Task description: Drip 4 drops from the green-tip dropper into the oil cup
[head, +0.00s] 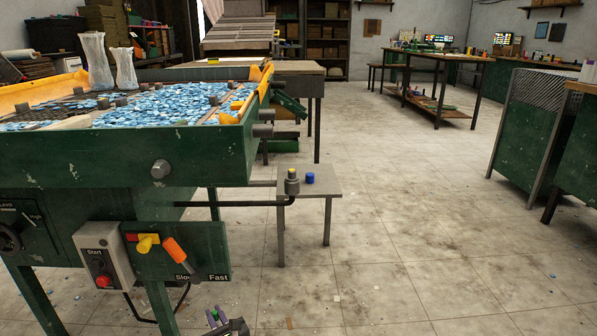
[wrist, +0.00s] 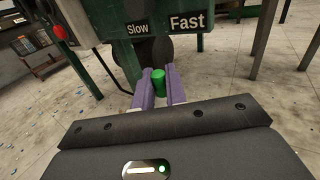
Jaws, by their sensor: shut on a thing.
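My gripper (head: 222,318) is low in the head view, at the bottom edge, in front of the machine's legs. In the wrist view its two purple fingers (wrist: 159,88) are shut on a small green piece (wrist: 159,76), which looks like the green end of the dropper. The rest of the dropper is hidden. A small grey cup with a yellow top (head: 292,186), probably the oil cup, stands on the end of a dark bent pipe. It is up and right of my gripper in the head view, well apart from it.
A small grey stand (head: 325,184) behind the pipe carries a blue cylinder (head: 310,178). The green machine (head: 110,165) fills the left, with a Start box (head: 103,262) and a Slow/Fast lever panel (head: 205,250). Open tiled floor lies to the right.

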